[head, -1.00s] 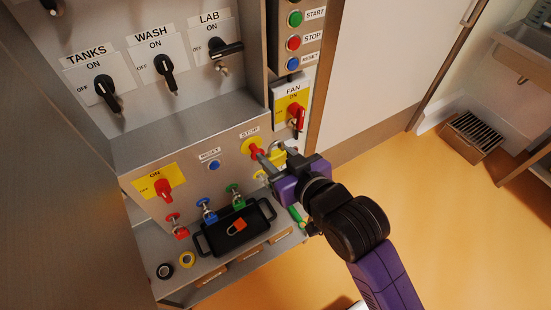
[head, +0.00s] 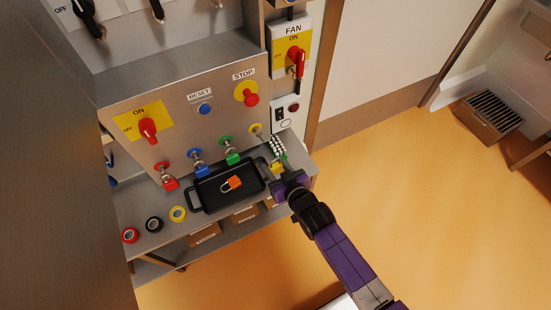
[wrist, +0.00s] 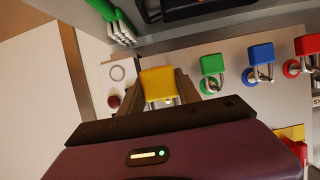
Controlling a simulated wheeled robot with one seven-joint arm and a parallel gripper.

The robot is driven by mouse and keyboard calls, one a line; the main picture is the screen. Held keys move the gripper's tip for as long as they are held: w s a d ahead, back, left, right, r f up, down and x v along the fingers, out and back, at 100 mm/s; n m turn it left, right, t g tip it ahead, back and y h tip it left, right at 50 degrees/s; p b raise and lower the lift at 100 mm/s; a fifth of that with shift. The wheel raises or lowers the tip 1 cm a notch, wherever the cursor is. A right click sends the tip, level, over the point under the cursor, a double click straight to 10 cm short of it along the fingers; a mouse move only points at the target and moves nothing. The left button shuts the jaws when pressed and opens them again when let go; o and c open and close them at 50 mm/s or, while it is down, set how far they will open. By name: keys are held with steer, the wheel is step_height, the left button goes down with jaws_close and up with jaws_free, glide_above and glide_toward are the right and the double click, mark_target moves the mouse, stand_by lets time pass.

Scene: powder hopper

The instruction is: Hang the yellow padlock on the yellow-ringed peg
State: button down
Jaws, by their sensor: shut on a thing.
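The yellow padlock (wrist: 158,83) is held between the fingers of my gripper (wrist: 157,98) in the wrist view, its shackle toward the panel. In the head view it shows as a small yellow patch (head: 277,168) at the fingertips of my gripper (head: 271,170). The yellow-ringed peg (head: 256,129) sticks out of the panel, to the right of the green-ringed one. My gripper is just below and to the right of it. Whether the shackle touches the peg cannot be told; the padlock and fingers hide that peg in the wrist view.
Red (head: 170,183), blue (head: 201,171) and green (head: 232,158) padlocks hang on pegs to the left. A black tray (head: 193,199) holds an orange padlock (head: 232,184). Tape rolls (head: 178,214) lie at left. A green-handled item with pale knobs (head: 278,146) is close to my gripper.

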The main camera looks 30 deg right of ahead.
steer(key=w+f+b, duration=0.1)
steer(key=w+b, duration=0.4)
steer(key=w, duration=0.5)
steer(key=shift+b, duration=0.4)
stand_by(0.8)
steer(key=shift+w, duration=0.15)
stand_by(0.4)
steer(key=c, duration=0.8)
jaws_free()
steer(key=shift+o, duration=0.2)
